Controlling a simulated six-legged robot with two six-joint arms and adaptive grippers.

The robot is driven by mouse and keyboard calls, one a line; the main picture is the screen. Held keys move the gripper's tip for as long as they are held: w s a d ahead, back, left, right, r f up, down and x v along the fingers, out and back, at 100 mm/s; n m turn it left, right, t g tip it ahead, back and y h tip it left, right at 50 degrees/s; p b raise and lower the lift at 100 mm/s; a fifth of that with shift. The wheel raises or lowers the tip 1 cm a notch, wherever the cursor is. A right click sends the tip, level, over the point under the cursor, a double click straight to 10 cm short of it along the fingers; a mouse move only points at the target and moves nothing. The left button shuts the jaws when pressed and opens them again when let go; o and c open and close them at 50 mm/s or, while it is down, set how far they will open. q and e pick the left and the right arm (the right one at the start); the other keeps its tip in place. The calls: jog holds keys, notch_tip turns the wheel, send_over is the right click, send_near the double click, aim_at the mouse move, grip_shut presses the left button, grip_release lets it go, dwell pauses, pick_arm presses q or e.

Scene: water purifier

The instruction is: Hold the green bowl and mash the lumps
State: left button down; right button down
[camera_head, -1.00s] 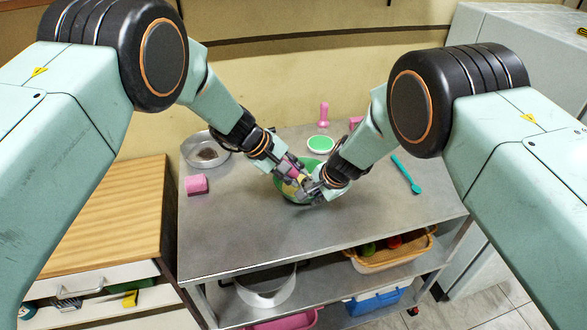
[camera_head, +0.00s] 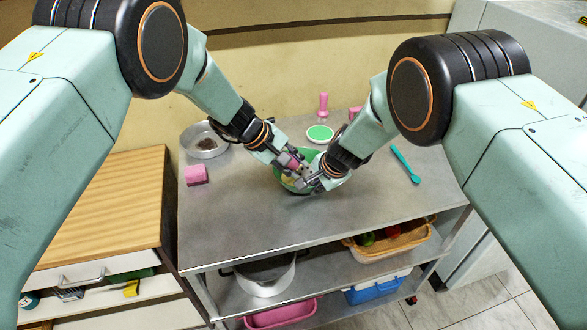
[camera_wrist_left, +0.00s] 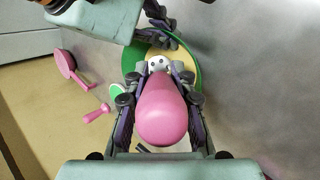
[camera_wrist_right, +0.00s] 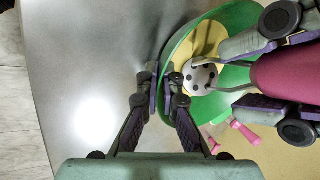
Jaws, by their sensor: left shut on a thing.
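The green bowl (camera_head: 285,184) stands on the metal table with a flat yellow mass (camera_wrist_right: 207,38) inside. Separate lumps cannot be made out. My left gripper (camera_wrist_left: 160,100) is shut on the pink handle of a masher (camera_wrist_left: 162,120), above the bowl. The masher's white, dark-holed head (camera_wrist_right: 199,77) is inside the bowl over the yellow mass; whether it presses on it is hard to tell. My right gripper (camera_wrist_right: 163,94) is closed across the bowl's near rim, one finger on each side. In the head view, both grippers hide much of the bowl.
A metal pan (camera_head: 203,147) with dark contents and a pink block (camera_head: 196,174) are at left. Behind the bowl are a white dish with a green top (camera_head: 320,133) and a pink upright tool (camera_head: 323,104). A teal spoon (camera_head: 405,163) lies right. The table front is clear.

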pick_arm(q)
jog(key=shift+w+a+r, duration=0.1)
jog(key=shift+w+a, duration=0.05)
jog(key=shift+w, duration=1.2)
jog(key=shift+w+a+r, duration=0.1)
jog(key=shift+w, duration=1.2)
notch_tip(320, 180, up, 6)
notch_tip(320, 180, up, 3)
jog(key=shift+s, duration=0.1)
jog(key=shift+f, duration=0.15)
